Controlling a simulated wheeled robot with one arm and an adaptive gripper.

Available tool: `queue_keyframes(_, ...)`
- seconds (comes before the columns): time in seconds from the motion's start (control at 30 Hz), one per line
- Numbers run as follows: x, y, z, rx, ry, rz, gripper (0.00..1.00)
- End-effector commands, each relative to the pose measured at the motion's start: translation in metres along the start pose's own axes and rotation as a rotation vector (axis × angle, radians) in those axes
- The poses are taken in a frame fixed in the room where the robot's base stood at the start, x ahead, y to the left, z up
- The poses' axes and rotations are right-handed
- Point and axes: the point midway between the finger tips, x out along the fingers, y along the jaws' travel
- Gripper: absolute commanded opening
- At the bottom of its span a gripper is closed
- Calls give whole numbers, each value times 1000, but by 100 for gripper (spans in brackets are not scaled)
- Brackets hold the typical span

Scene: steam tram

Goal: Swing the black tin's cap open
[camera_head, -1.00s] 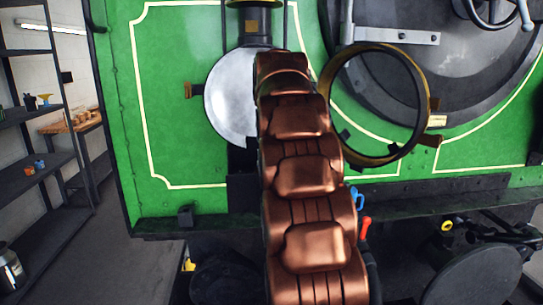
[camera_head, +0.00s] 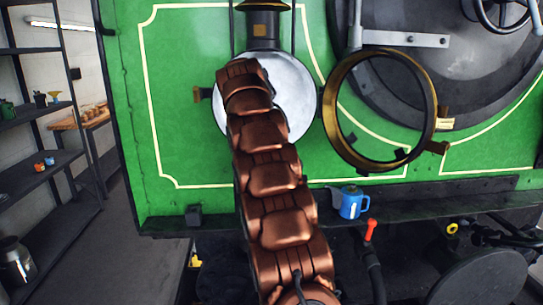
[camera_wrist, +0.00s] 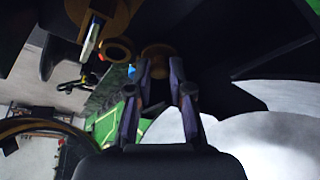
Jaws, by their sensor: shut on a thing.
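In the head view a round silver-white disc (camera_head: 291,87) stands against the green tram front, below a black neck with a brass top (camera_head: 262,32). My copper-coloured arm covers its left and lower parts, and hides my gripper there. In the wrist view the two fingers of my gripper (camera_wrist: 161,64) close together at a short round brass piece (camera_wrist: 158,50). A large dark body (camera_wrist: 235,30) lies beside it; I cannot tell whether this is the black tin. A bright curved surface (camera_wrist: 275,135) fills the lower right. I cannot make out the cap's hinge or angle.
A brass-rimmed ring (camera_head: 430,105) stands swung out right of the disc. A blue jug (camera_head: 350,203) is on the dark ledge, with a red-topped lever (camera_head: 370,230) below. Shelves (camera_head: 40,115) stand at the left, with clear floor between them and the tram.

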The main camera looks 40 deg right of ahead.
Motion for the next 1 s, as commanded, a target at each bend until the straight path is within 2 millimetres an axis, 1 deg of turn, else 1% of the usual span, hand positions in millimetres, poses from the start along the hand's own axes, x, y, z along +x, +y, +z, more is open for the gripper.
queue_keyframes(0.3,1,-2,-3,90,-1,38,0)
queue_keyframes(0.8,1,-3,-3,103,-1,43,0)
queue_keyframes(0.83,1,-3,-3,103,-1,43,22)
queue_keyframes(1.0,1,-2,-3,103,-1,44,40)
